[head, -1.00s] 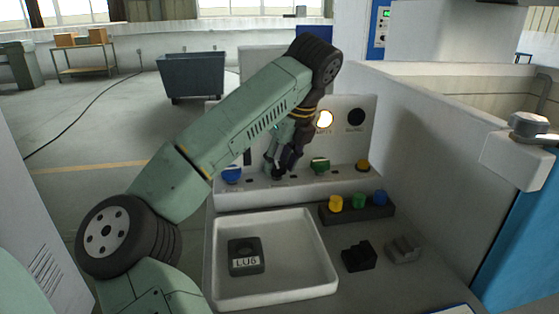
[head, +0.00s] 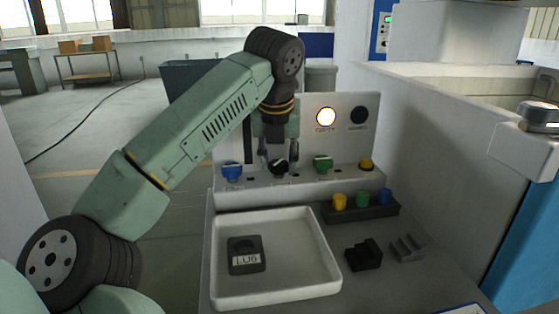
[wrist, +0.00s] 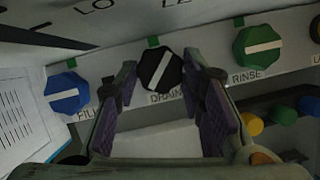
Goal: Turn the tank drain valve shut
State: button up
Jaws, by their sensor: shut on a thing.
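The drain valve is a black knob (wrist: 160,72) with a white pointer line, on a sloped white panel above the label DRAIN. In the wrist view its line is tilted, top end to the right. It also shows in the head view (head: 279,167), partly covered by the fingers. My gripper (head: 278,158) points down at it from above. In the wrist view the two purple-padded fingers of my gripper (wrist: 160,78) lie on either side of the knob, closed on it. The exact contact at the fingertips is hard to see.
A blue FILL knob (head: 232,171) is left of the drain knob, a green RINSE knob (head: 323,164) right. A yellow knob (head: 366,164) is further right. A lit lamp (head: 326,117) is behind. A white tray (head: 310,288) and a coloured-knob block (head: 388,209) are in front.

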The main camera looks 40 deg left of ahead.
jog(key=m, duration=0.2)
jog(key=m+h+p, duration=0.2)
jog(key=m, duration=0.1)
jog(key=shift+s+a+r+m+t, duration=0.1)
jog(key=shift+a+m+t, duration=0.2)
jog(key=shift+t, duration=0.1)
jog(key=shift+a+m+h+p, duration=0.1)
jog(key=shift+m+h+p, duration=0.9)
jog(key=shift+m, duration=1.1)
jog(key=o, duration=0.9)
jog(key=v, duration=1.2)
